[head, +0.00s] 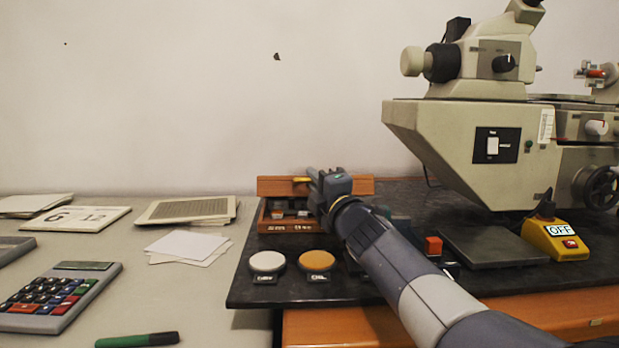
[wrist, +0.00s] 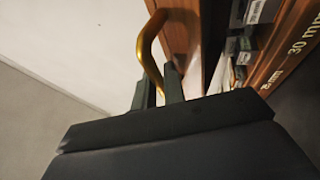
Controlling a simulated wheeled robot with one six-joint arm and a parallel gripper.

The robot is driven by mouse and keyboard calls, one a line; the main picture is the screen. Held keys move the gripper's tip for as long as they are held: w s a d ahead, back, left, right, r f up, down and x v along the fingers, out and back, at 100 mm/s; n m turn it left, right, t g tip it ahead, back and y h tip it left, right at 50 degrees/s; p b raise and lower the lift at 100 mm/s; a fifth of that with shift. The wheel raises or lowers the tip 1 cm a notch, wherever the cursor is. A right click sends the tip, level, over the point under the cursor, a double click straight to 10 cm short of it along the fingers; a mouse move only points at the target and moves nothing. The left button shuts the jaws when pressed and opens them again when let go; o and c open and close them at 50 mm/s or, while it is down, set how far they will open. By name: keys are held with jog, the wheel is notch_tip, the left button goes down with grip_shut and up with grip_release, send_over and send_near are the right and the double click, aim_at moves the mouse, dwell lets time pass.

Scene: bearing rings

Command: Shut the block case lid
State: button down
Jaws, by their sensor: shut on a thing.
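The block case (head: 290,227) is a wooden box at the back left of the black slab, with small grey blocks inside. Its lid (head: 275,186) stands raised along the back of the case. A brass handle (wrist: 146,48) curves out from the lid in the wrist view; a bit of it also shows in the head view (head: 302,179). My gripper (wrist: 160,88) is shut on the handle, with the handle's lower end between the fingers. In the head view my gripper (head: 318,185) is in front of the lid and hides part of the lid and the case's right side.
A white disc (head: 267,261) and an orange disc (head: 317,257) lie in front of the case. A large beige microscope (head: 470,130) and a yellow OFF switch box (head: 556,240) stand right. Papers (head: 188,245) and a calculator (head: 60,297) lie left.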

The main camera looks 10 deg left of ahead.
jog(key=shift+s+d+f, duration=0.1)
jog(key=shift+s+f, duration=0.1)
jog(key=shift+f, duration=0.55)
jog(key=c, duration=1.8)
grip_release()
jog(key=shift+s, duration=0.1)
jog(key=r+v, duration=0.1)
jog(key=v, duration=0.3)
jog(key=r+p+v, duration=0.1)
jog(key=v, duration=0.3)
jog(key=r+p+v, duration=0.1)
jog(key=v, duration=0.4)
jog(key=shift+s+d, duration=0.35)
jog(key=shift+s+d+f, duration=0.15)
jog(key=shift+s+d, duration=0.2)
jog(key=shift+s, duration=0.2)
